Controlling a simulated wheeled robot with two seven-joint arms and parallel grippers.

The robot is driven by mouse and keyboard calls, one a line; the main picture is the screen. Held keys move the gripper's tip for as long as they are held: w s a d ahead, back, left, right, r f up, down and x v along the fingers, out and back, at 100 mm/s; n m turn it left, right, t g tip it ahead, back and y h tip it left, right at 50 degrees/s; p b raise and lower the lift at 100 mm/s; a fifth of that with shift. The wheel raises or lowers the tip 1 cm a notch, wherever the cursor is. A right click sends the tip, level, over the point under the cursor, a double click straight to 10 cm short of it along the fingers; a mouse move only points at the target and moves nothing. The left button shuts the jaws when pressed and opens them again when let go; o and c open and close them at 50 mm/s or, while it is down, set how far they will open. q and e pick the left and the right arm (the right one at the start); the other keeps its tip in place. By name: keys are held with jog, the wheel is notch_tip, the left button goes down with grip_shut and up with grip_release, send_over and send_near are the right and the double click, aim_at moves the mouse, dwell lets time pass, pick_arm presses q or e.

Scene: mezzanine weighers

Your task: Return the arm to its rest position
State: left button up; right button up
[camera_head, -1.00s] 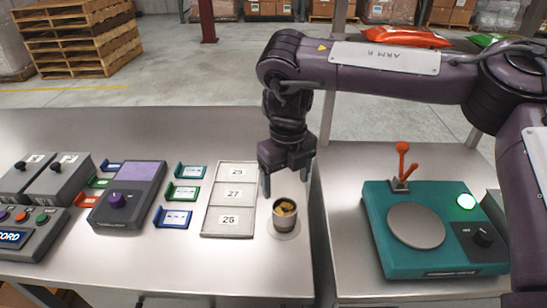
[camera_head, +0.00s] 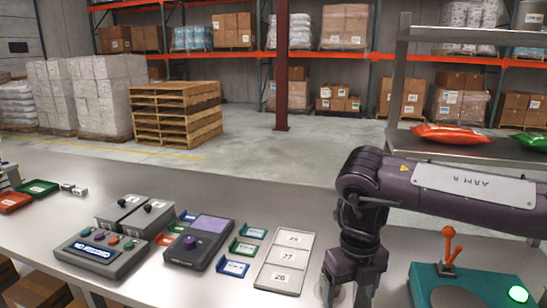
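My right arm, dark purple and marked ARM R, reaches in from the right. Its gripper (camera_head: 347,291) points down beside the tray with the numbered cells, low in the picture. Its two fingers are apart, with a pale patch showing between them. No held object shows, but the fingertips are close to the bottom edge of the picture. The metal cup is not clearly visible in this view. My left gripper is not in view.
A numbered tray (camera_head: 284,262), a grey device with a purple knob (camera_head: 198,242), coloured card holders and a button box (camera_head: 101,252) stand on the bench. A teal scale (camera_head: 455,286) is at lower right. A shelf with orange and green bags (camera_head: 460,134) is behind the arm.

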jog(key=s+a+f+n+y, duration=0.1)
jog(key=s+a+f+y, duration=0.3)
jog(key=a, duration=0.7)
jog(key=s+a+f+y, duration=0.1)
jog(key=s+a+f, duration=0.45)
jog(key=a, duration=0.55)
jog(key=s+a+r+m+t+y, duration=0.4)
jog(key=a+r+m+y, duration=0.3)
jog(key=a+m, duration=0.3)
jog(key=w+d+f+m+t+h, duration=0.1)
jog(key=w+d+m+t+h, duration=0.2)
jog(key=d+m, duration=0.45)
jog(key=w+d+f+m+t+h, duration=0.1)
jog(key=w+d+m+t+h, duration=0.15)
jog(key=d+m, duration=0.5)
jog(key=s+d+f+m+g+h, duration=0.3)
jog(key=s+d+f+m, duration=0.35)
jog(key=d, duration=0.45)
jog(key=s+d+f+m+g+h, duration=0.3)
jog(key=s+d+f+m, duration=0.35)
jog(key=d, duration=0.45)
notch_tip(320, 180, down, 27)
jog(key=g, duration=0.1)
jog(key=s+d+f+g, duration=0.1)
jog(key=s+d+f, duration=0.1)
jog(key=s+f, duration=1.9)
jog(key=shift+d, duration=0.4)
